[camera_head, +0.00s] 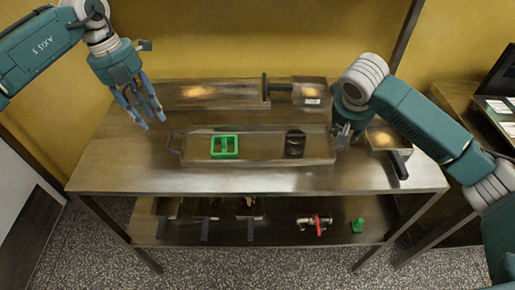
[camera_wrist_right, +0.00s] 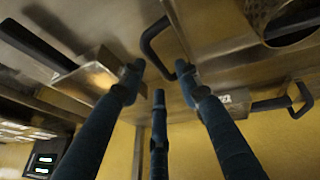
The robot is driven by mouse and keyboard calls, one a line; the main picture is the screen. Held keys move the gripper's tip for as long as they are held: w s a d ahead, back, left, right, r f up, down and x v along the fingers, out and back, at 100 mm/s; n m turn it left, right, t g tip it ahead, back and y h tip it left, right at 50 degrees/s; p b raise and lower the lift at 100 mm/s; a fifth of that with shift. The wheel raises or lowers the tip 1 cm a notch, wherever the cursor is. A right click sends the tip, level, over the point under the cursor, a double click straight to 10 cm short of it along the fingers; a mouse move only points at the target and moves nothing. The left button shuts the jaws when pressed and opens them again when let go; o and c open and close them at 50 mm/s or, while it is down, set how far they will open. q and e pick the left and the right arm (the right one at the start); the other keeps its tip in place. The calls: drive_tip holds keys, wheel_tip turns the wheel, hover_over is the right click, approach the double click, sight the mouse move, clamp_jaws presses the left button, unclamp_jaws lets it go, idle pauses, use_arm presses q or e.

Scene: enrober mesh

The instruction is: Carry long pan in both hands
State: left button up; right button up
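The long pan (camera_head: 262,157) lies flat on the metal table, with a loop handle at each end. A green frame-like piece (camera_head: 224,146) and a dark round piece (camera_head: 294,143) sit in it. My left gripper (camera_head: 143,115) is open and empty, above and left of the pan's left handle (camera_head: 174,142). My right gripper (camera_head: 344,132) is at the pan's right end. In the right wrist view its fingers (camera_wrist_right: 159,78) are spread around the dark right handle (camera_wrist_right: 150,44), with gaps visible. Whether any finger touches the handle is unclear.
A long metal container (camera_head: 215,94) with a dark handle lies behind the pan. A small metal box (camera_head: 382,138) with a black handle stands close to my right gripper. The lower shelf (camera_head: 275,231) holds several small items. The table's front left is clear.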

drive_tip(key=v, duration=0.8)
drive_tip(key=shift+s, duration=0.2)
drive_tip(key=shift+r, duration=0.1)
